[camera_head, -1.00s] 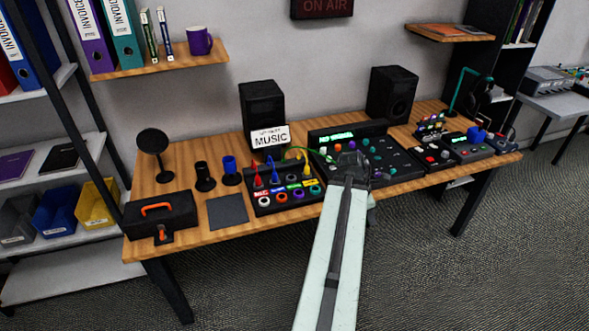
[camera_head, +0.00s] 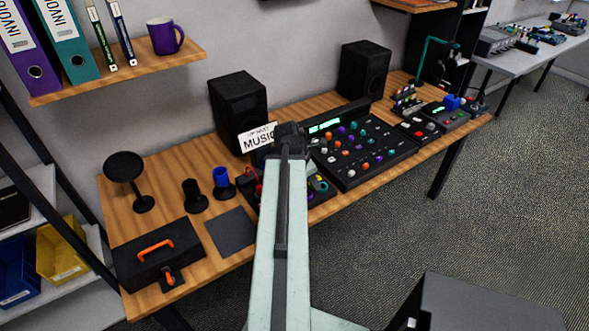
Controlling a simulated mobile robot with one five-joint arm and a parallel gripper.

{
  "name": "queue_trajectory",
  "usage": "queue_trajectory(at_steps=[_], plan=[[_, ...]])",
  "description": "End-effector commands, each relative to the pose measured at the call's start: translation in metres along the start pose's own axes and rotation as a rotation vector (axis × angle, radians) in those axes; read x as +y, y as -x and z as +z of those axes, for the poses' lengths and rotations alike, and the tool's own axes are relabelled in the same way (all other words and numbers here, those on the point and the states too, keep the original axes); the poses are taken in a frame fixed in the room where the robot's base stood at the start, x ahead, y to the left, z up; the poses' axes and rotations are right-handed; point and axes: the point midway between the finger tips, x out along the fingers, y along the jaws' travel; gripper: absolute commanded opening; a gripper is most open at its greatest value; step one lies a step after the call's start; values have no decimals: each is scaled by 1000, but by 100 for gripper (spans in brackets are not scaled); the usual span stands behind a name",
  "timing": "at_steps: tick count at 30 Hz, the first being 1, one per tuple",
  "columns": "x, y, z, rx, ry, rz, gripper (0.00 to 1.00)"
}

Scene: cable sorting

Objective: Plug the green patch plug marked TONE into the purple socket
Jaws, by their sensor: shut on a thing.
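The patch panel (camera_head: 331,193) is a black box on the desk, mostly hidden behind my arm. A red plug (camera_head: 258,184) shows at its left side, and a little of its right end shows past my arm. My gripper (camera_head: 289,130) is over the back of the panel, in front of the MUSIC sign, and is shut. The green TONE plug is hidden by the gripper and arm; a green cable ran toward the gripper a second ago. I cannot make out the purple socket for certain, nor how the plug stands to it.
A mixer (camera_head: 362,150) stands right of the panel. A black speaker (camera_head: 238,112) and the MUSIC sign (camera_head: 257,137) stand behind. A blue cup (camera_head: 223,184), black holder (camera_head: 194,196), dark mat (camera_head: 231,231) and toolbox (camera_head: 158,259) are left.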

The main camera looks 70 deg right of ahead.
Motion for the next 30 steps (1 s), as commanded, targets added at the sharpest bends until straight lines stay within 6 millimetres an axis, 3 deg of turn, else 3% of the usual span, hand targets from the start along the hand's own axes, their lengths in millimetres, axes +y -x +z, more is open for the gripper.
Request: queue_trajectory(at_steps=[5,9,11,20,30], plan=[[6,6,-5,0,7,3,0],[22,33,-2,-1,-35,-11,0],[25,36,-4,-1,-51,-18,0],[24,22,-13,-1,-48,-16,0],[24,-9,-27,0,-47,-15,0]])
